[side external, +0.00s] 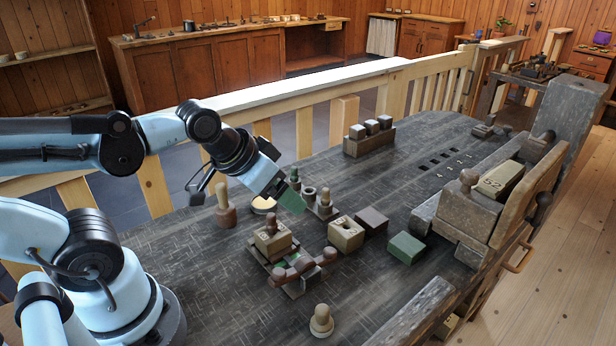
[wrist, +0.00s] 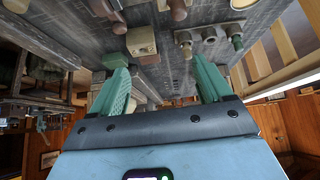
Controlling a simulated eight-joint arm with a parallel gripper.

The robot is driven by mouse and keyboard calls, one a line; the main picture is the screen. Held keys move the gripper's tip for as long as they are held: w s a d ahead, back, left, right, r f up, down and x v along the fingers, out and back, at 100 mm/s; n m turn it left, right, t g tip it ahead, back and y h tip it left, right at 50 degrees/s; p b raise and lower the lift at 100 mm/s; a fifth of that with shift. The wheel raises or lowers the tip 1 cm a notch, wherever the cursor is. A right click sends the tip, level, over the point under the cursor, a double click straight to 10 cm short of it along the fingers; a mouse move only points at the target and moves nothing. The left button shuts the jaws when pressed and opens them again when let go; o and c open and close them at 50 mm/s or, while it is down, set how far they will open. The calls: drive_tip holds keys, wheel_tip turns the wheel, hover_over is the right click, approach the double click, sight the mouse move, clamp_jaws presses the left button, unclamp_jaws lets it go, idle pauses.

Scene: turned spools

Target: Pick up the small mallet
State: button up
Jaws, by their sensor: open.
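My gripper (side external: 290,200) has green fingers and is open and empty, above the dark bench near the small holder with pegs. In the wrist view its fingers stand wide apart (wrist: 160,68). No mallet is clear beyond doubt. One candidate is a reddish-brown piece with rounded ends (side external: 303,267), lying on a low block stack in front of my gripper. Another is an upright piece with a tan handle and wide brown base (side external: 225,207), left of my gripper. My gripper touches neither.
A tan block with a hole (side external: 345,235), a brown block (side external: 372,220) and a green block (side external: 405,247) sit to the right. A pale peg (side external: 321,321) stands at the front. A wooden vise (side external: 480,215) borders the right side. The bench's middle right is mostly clear.

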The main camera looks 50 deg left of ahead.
drive_tip(key=shift+a, duration=0.1)
drive_tip(key=n+g+y, duration=0.1)
drive_tip(key=n+g, duration=0.5)
drive_tip(key=n, duration=0.3)
hover_over(221, 186)
drive_tip(key=shift+f, duration=2.75)
drive_tip(key=shift+w+a+f, duration=0.1)
drive_tip(key=shift+a+f, duration=0.05)
drive_tip(key=shift+f, duration=1.15)
drive_tip(key=shift+a+f, duration=0.15)
drive_tip(key=shift+f, duration=1.15)
drive_tip(key=shift+c, duration=0.4)
drive_tip(key=c, duration=1.2)
drive_tip(key=shift+o, duration=0.2)
drive_tip(key=shift+r, duration=0.1)
